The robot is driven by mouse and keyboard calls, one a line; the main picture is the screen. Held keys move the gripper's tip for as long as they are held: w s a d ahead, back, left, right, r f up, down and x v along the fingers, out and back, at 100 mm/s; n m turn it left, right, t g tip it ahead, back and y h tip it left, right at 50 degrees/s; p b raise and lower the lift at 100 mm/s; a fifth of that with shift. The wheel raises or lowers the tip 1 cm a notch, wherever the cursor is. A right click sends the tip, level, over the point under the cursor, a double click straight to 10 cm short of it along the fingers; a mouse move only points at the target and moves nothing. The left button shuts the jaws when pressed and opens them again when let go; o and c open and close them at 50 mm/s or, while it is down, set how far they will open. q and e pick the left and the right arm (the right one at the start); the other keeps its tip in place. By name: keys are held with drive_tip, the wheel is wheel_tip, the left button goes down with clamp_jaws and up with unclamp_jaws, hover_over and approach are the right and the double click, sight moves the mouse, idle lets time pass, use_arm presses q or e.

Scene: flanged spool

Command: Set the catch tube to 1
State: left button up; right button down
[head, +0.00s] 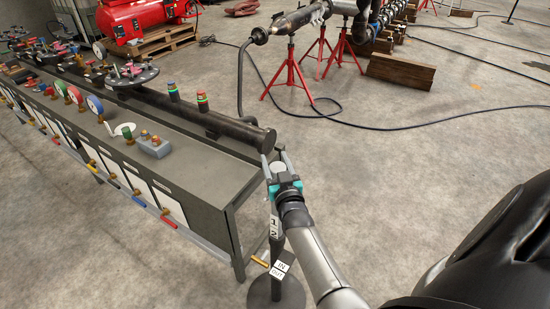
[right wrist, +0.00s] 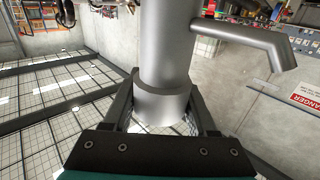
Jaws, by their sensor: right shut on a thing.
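The catch tube, a plain grey cylinder (right wrist: 166,45) with a side spout (right wrist: 255,38) bending off to the right, fills the middle of the right wrist view. My right gripper (right wrist: 163,92) has a finger on each side of its collar-like end and is shut on it. In the head view my right gripper (head: 276,160) is at the bench's near end, by the end of the dark pipe. A pale round part of the tube (head: 278,169) shows between the fingers. Labels 1 and 2 (head: 273,228) are on the post below the gripper. My left gripper is not in view.
The stand has IN and OUT labels (head: 279,269), a brass handle (head: 259,261) and a round base (head: 276,296). The bench (head: 205,175) with a dark pipe (head: 235,130), gauges and valves lies left. Red tripods (head: 290,75) stand behind; open concrete floor lies right.

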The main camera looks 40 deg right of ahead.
wheel_tip(320, 180, down, 6)
drive_tip(key=b, duration=0.4)
drive_tip(key=shift+f, duration=0.25)
drive_tip(key=shift+s+a, duration=0.1)
drive_tip(key=shift+s, duration=0.05)
drive_tip(key=c, duration=0.5)
unclamp_jaws()
drive_tip(key=shift+f, duration=0.1)
drive_tip(key=shift+o, duration=1.4)
drive_tip(key=shift+r, duration=0.25)
drive_tip(key=p+v, duration=0.2)
drive_tip(key=v, duration=1.3)
